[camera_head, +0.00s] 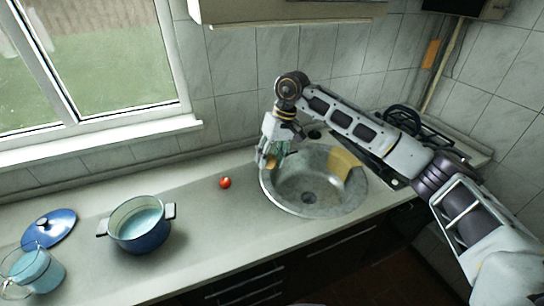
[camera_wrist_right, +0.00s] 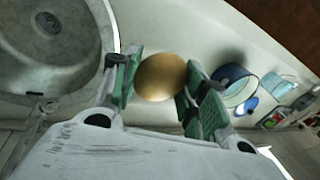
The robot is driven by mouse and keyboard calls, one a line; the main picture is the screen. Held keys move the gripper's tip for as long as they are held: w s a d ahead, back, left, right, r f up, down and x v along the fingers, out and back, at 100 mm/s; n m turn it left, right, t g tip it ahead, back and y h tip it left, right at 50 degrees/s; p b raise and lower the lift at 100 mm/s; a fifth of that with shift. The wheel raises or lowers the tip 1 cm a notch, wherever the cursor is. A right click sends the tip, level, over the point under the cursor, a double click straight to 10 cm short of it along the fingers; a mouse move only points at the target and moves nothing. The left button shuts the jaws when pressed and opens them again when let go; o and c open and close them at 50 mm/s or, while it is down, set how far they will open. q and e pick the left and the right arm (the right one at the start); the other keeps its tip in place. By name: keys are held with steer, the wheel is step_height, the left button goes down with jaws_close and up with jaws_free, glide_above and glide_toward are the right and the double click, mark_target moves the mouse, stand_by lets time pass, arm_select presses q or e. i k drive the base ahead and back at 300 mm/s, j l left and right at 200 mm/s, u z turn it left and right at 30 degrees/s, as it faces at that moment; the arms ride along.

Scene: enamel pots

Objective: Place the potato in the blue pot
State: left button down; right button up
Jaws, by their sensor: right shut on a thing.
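The potato (camera_wrist_right: 161,77) is brown and oval, held between the green pads of my right gripper (camera_wrist_right: 157,88) in the right wrist view. In the head view this gripper (camera_head: 272,154) is above the left rim of the sink, and the potato (camera_head: 271,162) shows partly at its fingertips. The blue pot (camera_head: 144,241) stands open on the counter to the left, with two handles and a pale inside. It also shows in the right wrist view (camera_wrist_right: 240,92), apart from the potato. My left gripper is not in view.
A red tomato (camera_head: 225,183) lies on the counter between the pot and the round sink (camera_head: 318,205). A blue lid (camera_head: 51,226) and a lighter blue vessel (camera_head: 37,272) are at far left. The window wall bounds the back.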

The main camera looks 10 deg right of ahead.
mark_target(142, 225)
steer(key=j, duration=0.5)
steer(key=i+j+u, duration=0.15)
steer(key=j, duration=0.9)
steer(key=i+j+u, duration=0.1)
steer(key=j, duration=0.4)
